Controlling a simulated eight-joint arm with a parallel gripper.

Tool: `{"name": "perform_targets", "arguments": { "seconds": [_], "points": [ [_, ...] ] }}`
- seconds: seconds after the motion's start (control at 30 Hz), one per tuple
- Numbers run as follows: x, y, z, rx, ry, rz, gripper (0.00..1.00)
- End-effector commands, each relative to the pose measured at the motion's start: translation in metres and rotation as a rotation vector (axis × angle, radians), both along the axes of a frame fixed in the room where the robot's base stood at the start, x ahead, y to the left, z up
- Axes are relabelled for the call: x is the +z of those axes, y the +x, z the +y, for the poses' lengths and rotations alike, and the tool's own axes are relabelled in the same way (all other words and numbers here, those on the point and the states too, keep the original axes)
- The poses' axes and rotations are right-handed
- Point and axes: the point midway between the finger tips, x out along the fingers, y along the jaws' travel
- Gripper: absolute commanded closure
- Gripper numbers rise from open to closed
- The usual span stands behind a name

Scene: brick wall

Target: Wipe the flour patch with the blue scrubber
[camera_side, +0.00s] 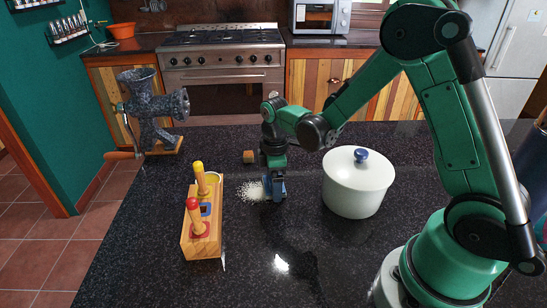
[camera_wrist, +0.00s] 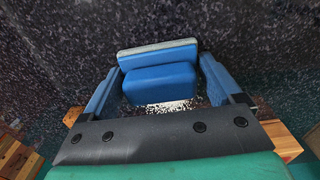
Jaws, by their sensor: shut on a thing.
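My gripper (camera_side: 273,190) points down at the counter, right of the wooden holder, and is shut on the blue scrubber (camera_wrist: 160,83). In the wrist view the scrubber sits between the two blue fingers of my gripper (camera_wrist: 160,76), with a pale layer along its far edge. The white flour patch (camera_side: 249,192) lies on the dark counter just left of the scrubber, at its foot in the side view. Some flour (camera_wrist: 172,106) shows beside the scrubber in the wrist view. Whether the scrubber touches the counter is hard to tell.
The wooden holder (camera_side: 205,238) with a red-handled and a yellow-handled tool stands left of the flour. A white lidded pot (camera_side: 357,188) stands right of my gripper. The front counter is clear.

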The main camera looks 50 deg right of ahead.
Motion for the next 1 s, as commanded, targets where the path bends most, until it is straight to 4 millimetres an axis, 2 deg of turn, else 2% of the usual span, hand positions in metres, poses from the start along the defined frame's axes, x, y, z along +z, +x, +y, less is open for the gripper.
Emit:
{"name": "perform_targets", "arguments": {
  "seconds": [0.3,0.4,0.53,0.77,0.87,1.0],
  "points": [
    [-0.003,0.021,0.021,0.002,0.0,0.0,0.81],
    [0.003,0.027,0.028,0.001,0.0,0.0,0.81],
    [-0.004,0.036,0.036,0.002,0.0,0.0,0.81],
    [0.003,0.05,0.051,0.001,0.0,0.0,0.81],
    [-0.003,0.057,0.057,0.002,0.0,0.0,0.81],
    [0.017,0.058,0.059,0.0,0.0,0.0,0.81]
  ]
}}
